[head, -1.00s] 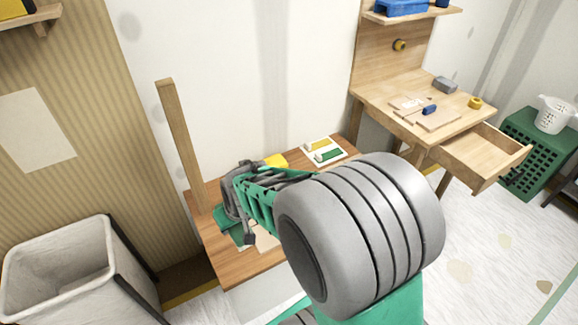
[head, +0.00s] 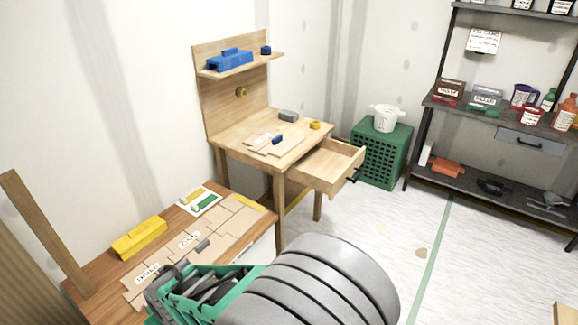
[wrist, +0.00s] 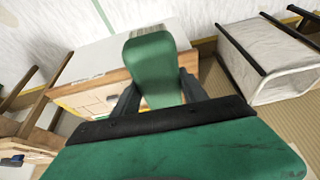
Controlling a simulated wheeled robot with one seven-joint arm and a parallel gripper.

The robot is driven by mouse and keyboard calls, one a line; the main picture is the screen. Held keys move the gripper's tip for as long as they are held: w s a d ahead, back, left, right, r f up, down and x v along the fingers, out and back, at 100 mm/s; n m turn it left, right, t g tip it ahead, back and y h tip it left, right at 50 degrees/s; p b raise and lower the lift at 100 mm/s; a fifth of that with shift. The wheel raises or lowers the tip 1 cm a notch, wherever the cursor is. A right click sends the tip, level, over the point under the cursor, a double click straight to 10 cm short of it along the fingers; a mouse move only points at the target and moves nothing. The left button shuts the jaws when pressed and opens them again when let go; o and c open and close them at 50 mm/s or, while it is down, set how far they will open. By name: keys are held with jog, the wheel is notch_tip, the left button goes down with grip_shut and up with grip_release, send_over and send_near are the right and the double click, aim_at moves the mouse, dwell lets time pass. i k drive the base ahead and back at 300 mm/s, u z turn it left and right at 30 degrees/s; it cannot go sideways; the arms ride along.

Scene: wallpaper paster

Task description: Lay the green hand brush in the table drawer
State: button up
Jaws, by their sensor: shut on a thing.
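My gripper (wrist: 157,92) is shut on the green hand brush (wrist: 152,62), whose rounded green end sticks out past the fingers in the wrist view. In the head view my gripper (head: 172,290) is low at the left, over the front of the brown workbench, and the brush cannot be made out there. The table drawer (head: 333,166) is pulled open from the light wooden table (head: 228,153), right of and beyond my gripper. The visible part of its inside looks empty.
The workbench (head: 82,287) holds cardboard pieces, a yellow block (head: 140,238) and a card with yellow and green pictures (head: 199,201). A green crate (head: 382,156) stands beyond the drawer. A dark shelf rack (head: 415,140) is at right.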

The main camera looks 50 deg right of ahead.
aim_at(315, 164)
jog(key=z, duration=2.55)
jog(key=i, duration=1.9)
jog(key=u, duration=1.9)
jog(key=i, duration=0.55)
jog(key=u, duration=0.05)
